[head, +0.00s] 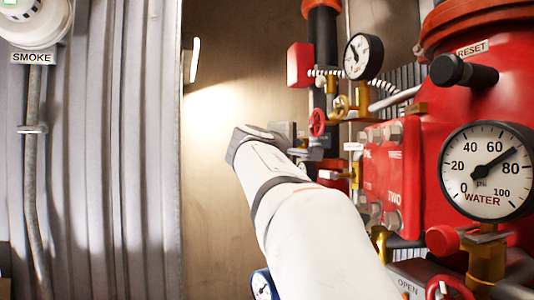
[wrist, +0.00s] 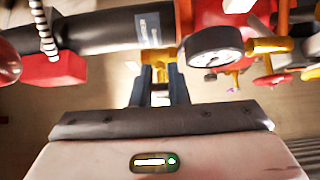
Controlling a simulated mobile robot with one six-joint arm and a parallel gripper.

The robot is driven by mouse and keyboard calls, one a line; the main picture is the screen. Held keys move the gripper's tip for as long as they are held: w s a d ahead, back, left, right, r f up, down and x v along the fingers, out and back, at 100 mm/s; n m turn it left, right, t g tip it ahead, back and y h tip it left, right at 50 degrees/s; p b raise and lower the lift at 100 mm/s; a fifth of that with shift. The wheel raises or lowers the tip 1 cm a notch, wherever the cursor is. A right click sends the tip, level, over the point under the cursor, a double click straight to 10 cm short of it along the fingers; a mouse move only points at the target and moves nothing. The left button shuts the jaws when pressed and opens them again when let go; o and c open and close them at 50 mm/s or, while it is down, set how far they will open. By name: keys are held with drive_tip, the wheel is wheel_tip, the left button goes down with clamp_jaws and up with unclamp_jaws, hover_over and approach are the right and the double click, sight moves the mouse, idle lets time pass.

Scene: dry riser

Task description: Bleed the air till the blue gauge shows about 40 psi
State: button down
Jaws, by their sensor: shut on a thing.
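The blue gauge (head: 263,286) is at the bottom of the head view, cut off by the frame and partly covered by my arm. Its reading cannot be made out. My gripper (wrist: 160,80) shows in the wrist view, with its two dark fingers closed on a yellow brass fitting (wrist: 158,57) beside a black pipe. In the head view my gripper (head: 306,143) is at the pipework left of the red valve body, and what it holds is hidden there.
A black-rimmed gauge (head: 363,57) stands above small red handwheels (head: 317,122). The WATER gauge (head: 487,172) reads between 60 and 80. The red valve body (head: 400,165) fills the right. A bare panel (head: 215,150) and corrugated wall (head: 120,150) are left.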

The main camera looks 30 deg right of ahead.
drive_tip(key=b, duration=0.1)
drive_tip(key=f+b, duration=0.1)
drive_tip(key=shift+w+a+f+b, duration=0.15)
drive_tip(key=shift+a+f+b, duration=0.1)
drive_tip(key=shift+b, duration=0.1)
drive_tip(key=m+h+b, duration=0.1)
drive_tip(key=b, duration=0.3)
drive_tip(key=f+m+h+b, duration=0.1)
drive_tip(key=m+b, duration=0.1)
drive_tip(key=b, duration=0.3)
drive_tip(key=m+h+b, duration=0.1)
drive_tip(key=b, duration=0.4)
drive_tip(key=shift+w+f+t+h, duration=0.25)
drive_tip(key=shift+t+h, duration=0.05)
drive_tip(key=shift+t, duration=0.1)
drive_tip(key=shift+r+m+h+b, duration=0.15)
drive_tip(key=shift+m+h+b, duration=0.15)
drive_tip(key=shift+m+b, duration=0.35)
